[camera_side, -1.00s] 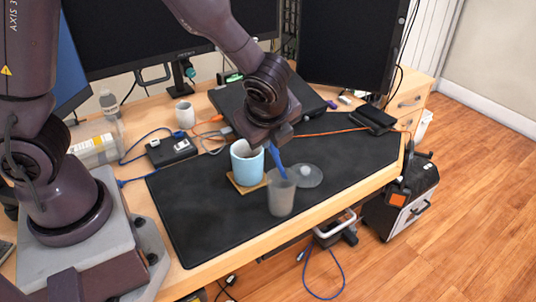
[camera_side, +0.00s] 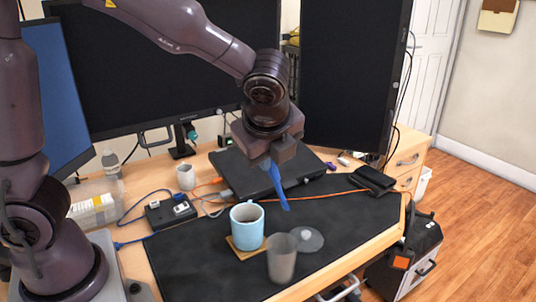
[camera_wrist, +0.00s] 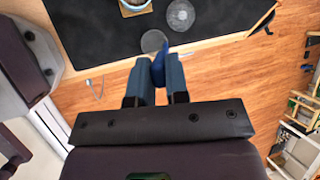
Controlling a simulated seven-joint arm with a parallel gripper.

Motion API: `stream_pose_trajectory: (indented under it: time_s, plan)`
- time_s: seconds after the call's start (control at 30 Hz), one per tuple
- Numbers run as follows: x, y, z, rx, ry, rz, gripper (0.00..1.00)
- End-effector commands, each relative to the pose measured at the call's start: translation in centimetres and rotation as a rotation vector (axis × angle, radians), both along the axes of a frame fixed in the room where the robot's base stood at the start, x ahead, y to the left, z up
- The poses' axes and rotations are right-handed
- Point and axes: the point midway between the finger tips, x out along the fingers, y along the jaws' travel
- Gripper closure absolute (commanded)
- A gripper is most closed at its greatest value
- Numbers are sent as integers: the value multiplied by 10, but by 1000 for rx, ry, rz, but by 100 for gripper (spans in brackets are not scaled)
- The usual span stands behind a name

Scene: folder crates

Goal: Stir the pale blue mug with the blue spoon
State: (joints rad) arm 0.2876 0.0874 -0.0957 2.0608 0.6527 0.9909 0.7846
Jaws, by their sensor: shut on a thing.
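The pale blue mug (camera_side: 247,226) stands upright on a small wooden coaster (camera_side: 237,250) on the black mat. Its lower part also shows at the top of the wrist view (camera_wrist: 134,8). My gripper (camera_side: 274,163) is shut on the blue spoon (camera_side: 279,188), up and to the right of the mug in the side view. The spoon hangs steeply, its lower end apart from the mug and above the mat. In the wrist view the spoon (camera_wrist: 159,68) sits between the two fingers.
A translucent grey cup (camera_side: 282,258) stands just right of the mug, with a round clear lid (camera_side: 308,239) behind it. A closed laptop (camera_side: 262,172), a white mug (camera_side: 186,177) and a black box (camera_side: 171,213) are farther back.

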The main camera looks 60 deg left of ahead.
Motion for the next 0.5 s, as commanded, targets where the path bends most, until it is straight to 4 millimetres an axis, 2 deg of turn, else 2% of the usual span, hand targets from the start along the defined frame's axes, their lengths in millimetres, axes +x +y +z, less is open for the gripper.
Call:
stream_pose_trajectory:
  time_s: [0.33,0.43,0.5]
  plan:
    - [1,6,-1,1,25,17,100]
    - [5,27,-7,0,65,80,100]
    - [9,48,-11,-3,94,141,100]
